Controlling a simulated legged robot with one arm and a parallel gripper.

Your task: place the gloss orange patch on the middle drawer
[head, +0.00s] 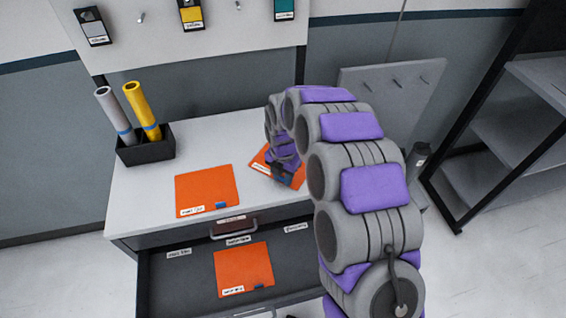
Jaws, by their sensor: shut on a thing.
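My gripper (284,178) is over the right part of the white cabinet top, shut on an orange patch (263,160). The gripper and arm partly cover this patch, and its label is too small to read. A second orange patch (206,186) lies flat on the cabinet top, left of the gripper, with a white label and a blue tab. A third orange patch (244,266) lies in the open dark drawer (180,285), below a closed drawer with a handle (233,230). I cannot read which patch is gloss.
A black holder (146,148) with a grey roll and a yellow roll stands at the back left of the cabinet top (225,142). Sample cards hang on the wall board above. A dark-framed shelf (480,120) stands at the right. The cabinet top's back middle is clear.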

